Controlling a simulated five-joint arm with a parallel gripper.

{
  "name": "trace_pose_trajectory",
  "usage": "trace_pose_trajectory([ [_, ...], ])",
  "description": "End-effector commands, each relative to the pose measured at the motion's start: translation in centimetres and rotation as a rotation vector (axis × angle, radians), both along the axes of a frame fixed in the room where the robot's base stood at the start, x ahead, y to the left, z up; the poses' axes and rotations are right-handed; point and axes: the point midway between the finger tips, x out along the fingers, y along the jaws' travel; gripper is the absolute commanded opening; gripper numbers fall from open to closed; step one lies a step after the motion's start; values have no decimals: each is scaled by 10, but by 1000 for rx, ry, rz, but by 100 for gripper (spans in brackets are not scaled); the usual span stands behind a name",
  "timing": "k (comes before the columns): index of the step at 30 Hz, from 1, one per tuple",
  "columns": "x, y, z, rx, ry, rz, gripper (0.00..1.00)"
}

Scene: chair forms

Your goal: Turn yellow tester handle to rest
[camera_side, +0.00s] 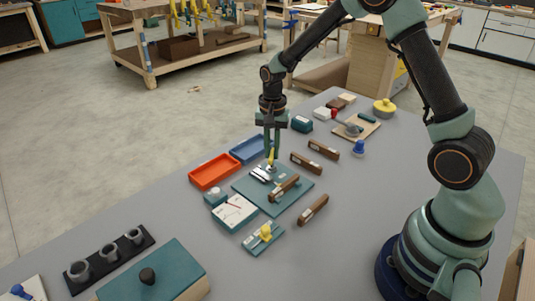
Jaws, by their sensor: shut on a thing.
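The yellow tester handle (270,158) stands up from a small white and dark tester fixture (262,173) on a teal plate (299,199). My gripper (271,151) points straight down and is shut on the handle. The fingers hide the handle's upper part. The handle looks nearly upright, with a slight tilt that I cannot measure from here.
An orange tray (214,172) and a blue tray (249,149) lie left of and behind the fixture. Brown blocks (305,163) lie to the right. A white gauge card (235,213) and a yellow-knobbed piece (265,233) lie in front.

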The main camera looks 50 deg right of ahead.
Motion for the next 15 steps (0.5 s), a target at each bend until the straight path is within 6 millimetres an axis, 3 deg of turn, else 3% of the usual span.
trace_pose_trajectory([
  [15,1,-1,2,0,-2,-429,0],
])
